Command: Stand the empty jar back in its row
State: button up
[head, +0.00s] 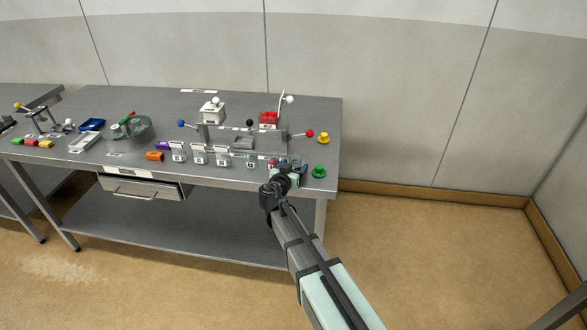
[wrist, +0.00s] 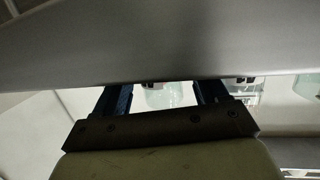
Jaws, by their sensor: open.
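Several small jars with white labels stand in a row along the front of the metal table (head: 140,172). They include a white-topped jar (head: 178,152), a second (head: 200,154) and a third (head: 222,156). A clearer, greenish jar (head: 251,160) stands to their right; it looks empty, but it is too small to be sure. My gripper (head: 285,177) is at the table's front right edge, right of this jar. In the wrist view my gripper (wrist: 163,92) is open, with a pale, glassy shape (wrist: 165,97) showing between its fingers. I cannot tell whether they touch it.
A grey fixture (head: 243,144) with ball-ended levers stands behind the row. A green knob (head: 318,171) and a yellow knob (head: 323,138) are at the right. A large grey surface (wrist: 150,40) fills the upper wrist view.

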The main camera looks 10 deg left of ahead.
jog(key=v, duration=1.2)
jog(key=shift+w, duration=0.1)
jog(key=s+d+f+g+h, duration=0.1)
jog(key=s+d+f+g, duration=0.35)
jog(key=d+f, duration=0.5)
jog(key=s+d+f+n+g+h, duration=0.1)
jog(key=s+d+f+g, duration=0.35)
jog(key=d+f, duration=0.55)
jog(key=s+d+f+g+h, duration=0.1)
jog(key=s+d+f+g, duration=0.3)
jog(key=d+f, duration=0.6)
jog(key=s+d+f+g+y, duration=0.1)
jog(key=s+d+f+g, duration=0.1)
jog(key=s+f, duration=0.45)
jog(key=s+d+f+g+y, duration=0.1)
jog(key=s+d+f+g, duration=0.2)
jog(key=s, duration=0.7)
jog(key=s+f+g+y, duration=0.2)
jog(key=s, duration=0.6)
jog(key=s+a+f+n+g+y, duration=0.1)
jog(key=s+f+g+y, duration=0.1)
jog(key=s, duration=0.5)
jog(key=shift+s+f, duration=0.4)
jog(key=shift+f, duration=0.15)
jog(key=shift+a, duration=0.15)
jog(key=shift+c, duration=0.4)
